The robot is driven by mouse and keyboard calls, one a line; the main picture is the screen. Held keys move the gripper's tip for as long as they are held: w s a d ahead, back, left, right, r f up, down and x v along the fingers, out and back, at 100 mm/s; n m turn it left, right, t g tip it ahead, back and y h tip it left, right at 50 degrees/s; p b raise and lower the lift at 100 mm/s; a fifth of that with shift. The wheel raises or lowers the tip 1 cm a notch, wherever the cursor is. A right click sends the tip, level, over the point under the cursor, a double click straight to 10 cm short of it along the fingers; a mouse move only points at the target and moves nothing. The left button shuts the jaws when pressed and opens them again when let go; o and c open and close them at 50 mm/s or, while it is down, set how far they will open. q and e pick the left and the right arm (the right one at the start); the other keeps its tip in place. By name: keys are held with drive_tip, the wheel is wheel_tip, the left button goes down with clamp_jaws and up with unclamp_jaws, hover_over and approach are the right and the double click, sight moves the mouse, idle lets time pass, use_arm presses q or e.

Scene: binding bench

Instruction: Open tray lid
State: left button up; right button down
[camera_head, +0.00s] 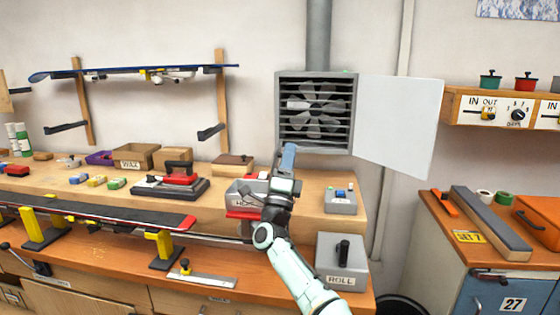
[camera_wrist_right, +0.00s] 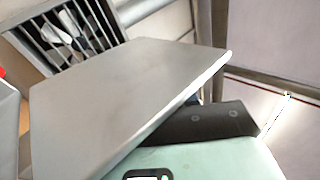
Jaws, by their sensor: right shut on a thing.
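My right gripper (camera_head: 285,178) is in the middle of the head view, above the back shelf of the bench. It is shut on a flat grey plate, which looks like the tray lid (camera_wrist_right: 130,95). The plate fills much of the right wrist view and is tilted. In the head view a narrow blue-grey part (camera_head: 288,157) stands up at the gripper; I cannot tell if it is the same plate. A grey labelled tray (camera_head: 340,207) with small blue and white things on top is right of the gripper. Another grey labelled box (camera_head: 242,190) is partly hidden behind it. My left gripper is out of view.
A fan vent (camera_head: 315,112) with an open white door (camera_head: 400,125) is on the wall behind. A grey ROLL box (camera_head: 345,280) with a black handle stands at the front right. A ski (camera_head: 100,208) on yellow supports lies left. A red-and-black iron (camera_head: 175,183) is behind it.

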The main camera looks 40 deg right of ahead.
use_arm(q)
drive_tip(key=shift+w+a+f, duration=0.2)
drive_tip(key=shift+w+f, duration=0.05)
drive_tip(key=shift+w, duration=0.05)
use_arm(e)
drive_tip(key=shift+s+d+f+m+g+h, duration=0.1)
drive_tip(key=shift+s+d+m+g+h, duration=0.2)
drive_tip(key=shift+m+g, duration=0.35)
drive_tip(key=shift+s+f+m+g+h, duration=0.1)
drive_tip(key=shift+m+g+h, duration=0.25)
drive_tip(key=shift+m+g, duration=0.3)
drive_tip(key=shift+s+d+m+g+h, duration=0.2)
drive_tip(key=shift+m+g+h, duration=0.25)
drive_tip(key=shift+m, duration=0.35)
drive_tip(key=shift+g, duration=0.25)
drive_tip(key=c, duration=1)
unclamp_jaws()
drive_tip(key=shift+o, duration=0.2)
drive_tip(key=shift+f, duration=0.1)
